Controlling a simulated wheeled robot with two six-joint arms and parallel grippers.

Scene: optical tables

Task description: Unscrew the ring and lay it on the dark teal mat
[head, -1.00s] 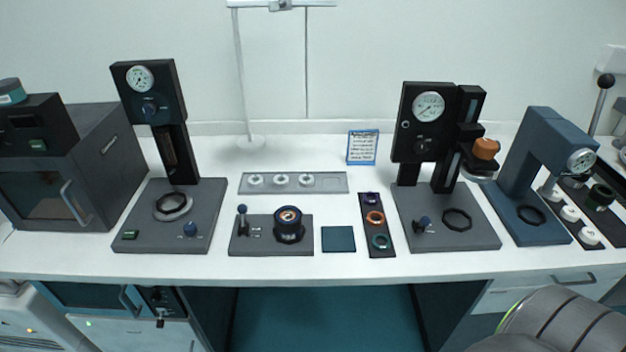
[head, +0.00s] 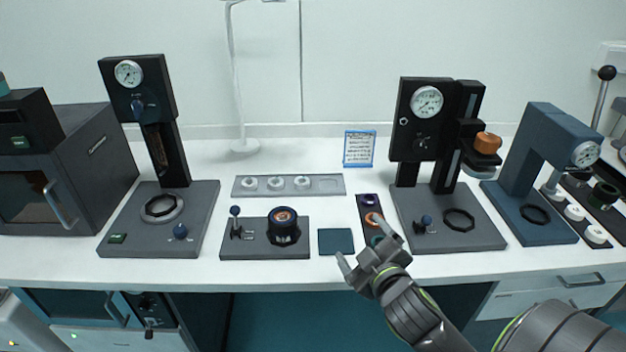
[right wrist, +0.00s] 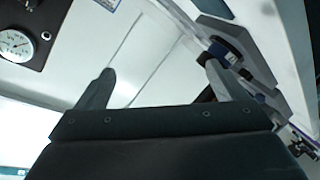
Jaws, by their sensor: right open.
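A dark round holder (head: 283,232) stands on a grey base with a small lever, left of centre in the head view. A dark ring with a coppery inside (head: 283,216) sits on its top. The dark teal mat (head: 335,241) lies flat and bare on the table, right of that base. My right gripper (head: 364,243) is open and empty, in front of the mat's right side and over the near end of the ring strip. Its two fingers (right wrist: 158,88) also show apart in the right wrist view. My left gripper is not in view.
A dark strip (head: 364,208) holds a purple and an orange ring; its near end is partly hidden by my right gripper. A grey tray (head: 330,185) with white pieces lies behind. Gauge stands (head: 198,215) (head: 480,235) flank the middle.

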